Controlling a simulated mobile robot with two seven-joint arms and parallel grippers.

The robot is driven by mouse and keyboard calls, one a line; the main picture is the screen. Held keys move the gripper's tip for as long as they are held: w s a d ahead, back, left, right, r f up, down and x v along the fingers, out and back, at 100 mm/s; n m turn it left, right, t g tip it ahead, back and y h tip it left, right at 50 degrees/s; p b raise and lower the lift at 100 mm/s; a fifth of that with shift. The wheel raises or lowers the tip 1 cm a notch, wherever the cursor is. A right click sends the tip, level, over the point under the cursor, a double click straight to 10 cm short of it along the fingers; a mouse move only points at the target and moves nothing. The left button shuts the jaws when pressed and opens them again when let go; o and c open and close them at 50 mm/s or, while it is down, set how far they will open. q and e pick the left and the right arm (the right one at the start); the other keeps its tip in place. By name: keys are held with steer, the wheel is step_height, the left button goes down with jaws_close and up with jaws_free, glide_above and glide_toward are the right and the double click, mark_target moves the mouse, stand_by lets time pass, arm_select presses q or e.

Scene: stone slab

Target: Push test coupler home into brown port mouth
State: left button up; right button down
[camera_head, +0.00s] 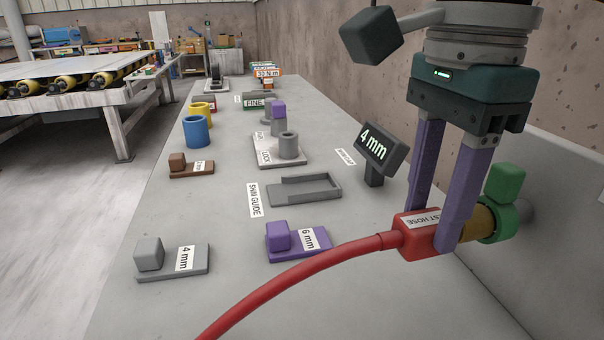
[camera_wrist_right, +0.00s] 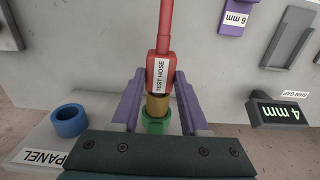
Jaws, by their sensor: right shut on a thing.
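The test coupler is a red block (camera_head: 416,243) labelled TEST HOSE, with a red hose (camera_head: 300,283) trailing left from it. My right gripper (camera_head: 436,228) has its purple fingers shut on the block. In the wrist view the coupler (camera_wrist_right: 161,68) sits between the fingertips (camera_wrist_right: 158,82). A brown-gold cylinder (camera_head: 476,222) lies directly in line with the coupler, and also shows in the wrist view (camera_wrist_right: 157,106). They look touching or nearly so; how far one is inside the other is hidden. A green collar (camera_head: 502,220) follows behind the cylinder. My left gripper is not in view.
A green block (camera_head: 505,182) stands above the collar, close to my right gripper. A 4 mm sign (camera_head: 375,148) stands left of the fingers. Purple (camera_head: 310,240) and grey (camera_head: 180,262) labelled plates lie on the slab. A blue ring (camera_wrist_right: 70,120) shows beside the gripper.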

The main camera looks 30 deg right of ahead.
mark_target(432, 219)
steer(key=shift+d, duration=0.1)
steer(key=shift+c, duration=1.7)
jaws_free()
steer(key=shift+d+r, duration=0.1)
steer(key=shift+r, duration=0.25)
step_height(432, 219, up, 7)
steer(key=p, duration=0.5)
steer(key=shift+r+p, duration=0.2)
steer(key=shift+p, duration=0.1)
